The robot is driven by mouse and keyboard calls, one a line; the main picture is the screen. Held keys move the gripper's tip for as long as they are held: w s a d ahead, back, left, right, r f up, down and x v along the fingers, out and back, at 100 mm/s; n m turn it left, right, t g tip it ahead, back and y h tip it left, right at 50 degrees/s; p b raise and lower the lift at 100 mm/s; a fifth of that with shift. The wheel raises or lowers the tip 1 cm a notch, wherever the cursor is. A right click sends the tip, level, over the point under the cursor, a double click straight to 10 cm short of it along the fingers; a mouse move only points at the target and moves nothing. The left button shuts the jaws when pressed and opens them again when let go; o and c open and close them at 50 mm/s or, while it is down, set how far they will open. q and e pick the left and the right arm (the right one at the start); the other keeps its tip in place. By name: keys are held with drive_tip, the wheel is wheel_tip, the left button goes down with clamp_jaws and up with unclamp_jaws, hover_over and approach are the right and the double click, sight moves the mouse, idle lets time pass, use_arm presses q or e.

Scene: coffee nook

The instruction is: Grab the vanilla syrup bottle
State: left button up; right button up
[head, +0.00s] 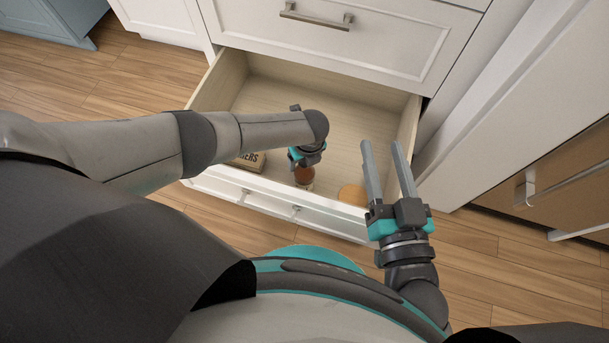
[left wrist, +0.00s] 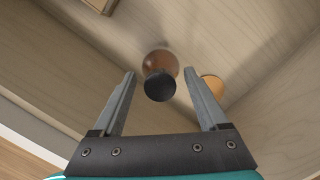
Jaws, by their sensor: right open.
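The bottle (left wrist: 160,62) stands in the open drawer, seen from above in the left wrist view, with a black cap (left wrist: 160,86) and an amber-brown body. It also shows in the head view (head: 304,174), partly hidden by my left gripper (head: 307,157). In the left wrist view, my left gripper (left wrist: 161,90) is open, with its two fingers on either side of the bottle's cap and gaps showing on both sides. No label can be read. My right gripper (head: 388,150) is open and empty over the right end of the drawer front.
The open drawer (head: 255,72) has pale wooden walls around the bottle. A box with lettering (head: 248,161) lies to the left, and a round orange-tan item (head: 352,194) lies to the right. The drawer's back part is clear.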

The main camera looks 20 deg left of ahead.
use_arm(q)
clamp_jaws()
idle(0.4)
idle(0.7)
